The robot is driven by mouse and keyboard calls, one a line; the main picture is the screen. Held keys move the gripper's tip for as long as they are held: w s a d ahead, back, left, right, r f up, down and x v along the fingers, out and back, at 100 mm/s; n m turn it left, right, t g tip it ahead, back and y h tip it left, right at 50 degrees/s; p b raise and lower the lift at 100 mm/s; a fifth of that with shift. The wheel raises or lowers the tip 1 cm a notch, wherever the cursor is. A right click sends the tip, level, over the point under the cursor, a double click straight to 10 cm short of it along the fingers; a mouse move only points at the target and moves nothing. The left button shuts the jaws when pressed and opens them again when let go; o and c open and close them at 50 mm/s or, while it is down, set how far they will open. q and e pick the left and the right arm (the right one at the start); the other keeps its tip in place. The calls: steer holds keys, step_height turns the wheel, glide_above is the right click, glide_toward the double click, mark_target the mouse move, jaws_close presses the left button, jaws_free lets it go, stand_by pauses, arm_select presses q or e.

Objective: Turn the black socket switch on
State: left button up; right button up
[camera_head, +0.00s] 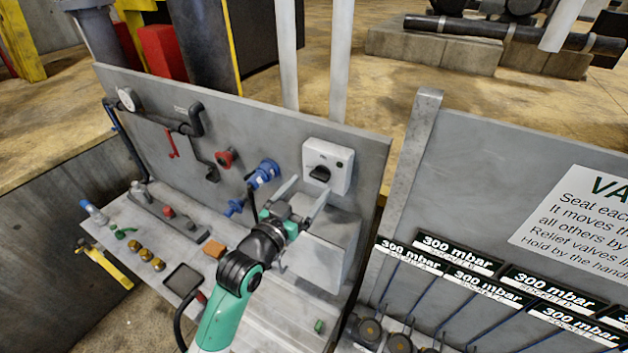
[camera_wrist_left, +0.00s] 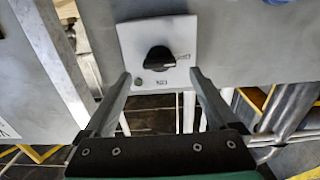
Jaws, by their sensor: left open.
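The black socket switch (camera_head: 320,174) is a rotary knob on a white box (camera_head: 342,157) fixed to the grey upright panel. In the left wrist view the black knob (camera_wrist_left: 159,59) sits near the middle of the white plate, with small markings beside it. My left gripper (camera_head: 312,186) is open, with its two fingers pointing at the box just below the knob. In the wrist view the fingertips (camera_wrist_left: 160,74) stand apart on either side of the knob, with nothing between them. I cannot tell whether they touch the plate. My right gripper is not in view.
Blue fittings (camera_head: 263,174) and a red knob (camera_head: 225,158) sit left of the switch on the panel. A grey box (camera_head: 325,252) stands below it. Loose parts and a tray (camera_head: 183,279) lie on the bench. A post (camera_head: 412,165) and a sign board stand to the right.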

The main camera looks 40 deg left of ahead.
mark_target(317, 178)
arm_select(q)
steer(key=shift+x, duration=1.65)
steer(key=c, duration=1.4)
